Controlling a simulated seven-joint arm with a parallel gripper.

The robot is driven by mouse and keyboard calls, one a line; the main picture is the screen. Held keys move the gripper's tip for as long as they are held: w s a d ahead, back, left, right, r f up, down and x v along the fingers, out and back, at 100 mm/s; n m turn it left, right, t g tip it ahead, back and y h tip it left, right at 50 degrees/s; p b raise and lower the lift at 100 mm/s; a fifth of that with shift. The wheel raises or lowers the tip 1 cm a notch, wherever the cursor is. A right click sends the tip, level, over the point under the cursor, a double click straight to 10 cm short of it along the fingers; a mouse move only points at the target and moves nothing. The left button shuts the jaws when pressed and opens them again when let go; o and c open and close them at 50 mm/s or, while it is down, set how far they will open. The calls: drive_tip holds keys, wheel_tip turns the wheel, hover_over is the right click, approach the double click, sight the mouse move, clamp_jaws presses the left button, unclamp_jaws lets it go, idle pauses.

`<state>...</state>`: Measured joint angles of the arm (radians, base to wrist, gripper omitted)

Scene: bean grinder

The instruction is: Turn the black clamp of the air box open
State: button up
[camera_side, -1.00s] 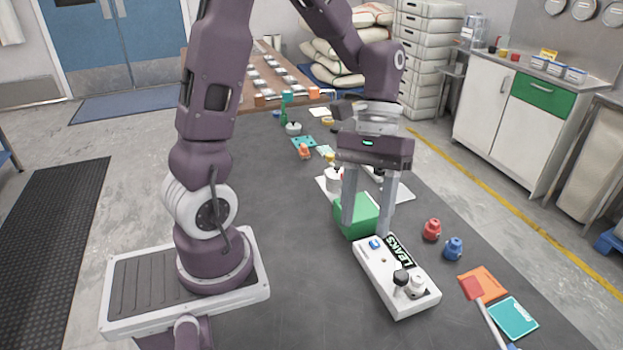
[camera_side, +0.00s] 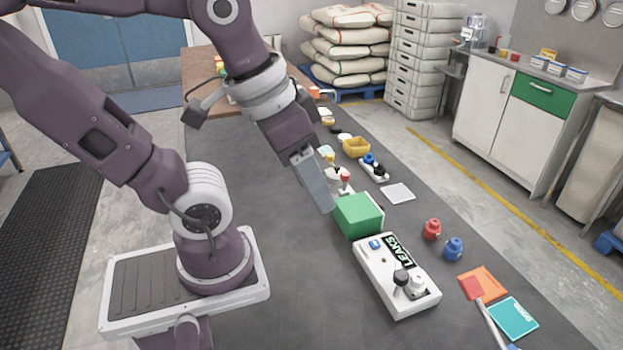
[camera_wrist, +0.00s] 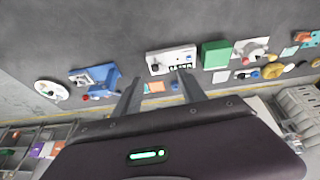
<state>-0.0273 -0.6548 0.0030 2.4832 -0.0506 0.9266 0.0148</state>
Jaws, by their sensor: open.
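The air box appears to be the white box (camera_side: 375,270) with a "LEAKS" label and a blue button, lying on the dark table. A black clamp (camera_side: 401,278) stands up at its near end, beside a pale grey fitting (camera_side: 417,285). My gripper (camera_side: 324,205) is tilted, left of the green block and up from the white box, touching neither as far as I can tell. Its fingers overlap in the side view. In the wrist view my gripper (camera_wrist: 161,82) is open and empty, with the white box (camera_wrist: 170,59) beyond the fingertips.
A green block (camera_side: 358,215) sits right behind the white box. Red (camera_side: 432,229) and blue (camera_side: 454,248) fittings stand to the right. Orange (camera_side: 482,283) and teal (camera_side: 513,317) pads lie at the near right. The table left of the box is clear.

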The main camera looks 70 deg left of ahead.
drive_tip(key=g, duration=0.4)
hover_over(402, 274)
drive_tip(key=shift+n, duration=0.3)
wheel_tip(402, 274, down, 14)
drive_tip(key=shift+d, duration=0.1)
wheel_tip(402, 274, down, 7)
drive_tip(key=shift+f, duration=0.15)
drive_tip(key=shift+c, duration=0.4)
clamp_jaws()
